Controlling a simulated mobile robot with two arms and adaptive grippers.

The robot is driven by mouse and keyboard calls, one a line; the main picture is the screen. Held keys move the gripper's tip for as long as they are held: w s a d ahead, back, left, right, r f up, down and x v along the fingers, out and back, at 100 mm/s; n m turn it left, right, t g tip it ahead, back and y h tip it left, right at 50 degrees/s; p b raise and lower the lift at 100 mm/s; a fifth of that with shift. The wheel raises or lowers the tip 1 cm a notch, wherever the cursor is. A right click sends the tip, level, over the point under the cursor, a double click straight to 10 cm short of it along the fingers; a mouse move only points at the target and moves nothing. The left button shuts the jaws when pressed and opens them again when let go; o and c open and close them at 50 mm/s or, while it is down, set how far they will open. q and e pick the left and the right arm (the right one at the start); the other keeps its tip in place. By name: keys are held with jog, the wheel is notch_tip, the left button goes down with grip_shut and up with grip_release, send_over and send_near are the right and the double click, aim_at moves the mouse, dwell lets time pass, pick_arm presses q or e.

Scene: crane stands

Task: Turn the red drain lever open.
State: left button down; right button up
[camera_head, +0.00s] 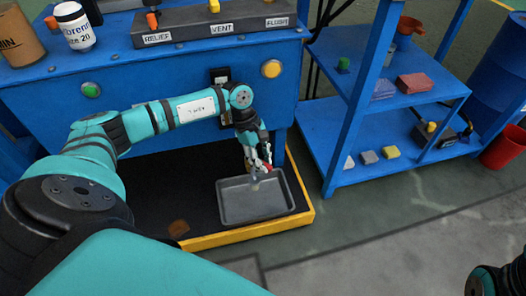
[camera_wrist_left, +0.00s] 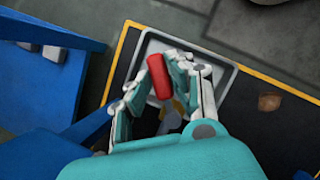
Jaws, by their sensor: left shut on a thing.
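The red drain lever (camera_wrist_left: 158,77) shows between the fingers of my left gripper (camera_wrist_left: 150,85) in the left wrist view. In the head view only a small red part of the lever (camera_head: 268,167) shows beside my left gripper (camera_head: 258,165). My left gripper is shut on the lever, above a grey drip tray (camera_head: 235,211). A brass-coloured part (camera_wrist_left: 178,108) shows below the lever in the wrist view. The rest of the valve is largely hidden by the fingers. Part of my right arm shows at the lower right of the head view, but its gripper does not.
A blue bench (camera_head: 140,98) stands behind my left arm, with a RELIEF, VENT and FLUSH panel (camera_head: 190,38) on top. A yellow-edged black platform (camera_head: 150,190) lies under the tray. A blue shelf (camera_head: 335,125) stands to the right, near a red bucket (camera_head: 503,148). Floor in front is clear.

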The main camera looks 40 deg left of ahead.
pick_arm(q)
jog(key=c, duration=1.3)
grip_release()
jog(key=shift+o, duration=0.5)
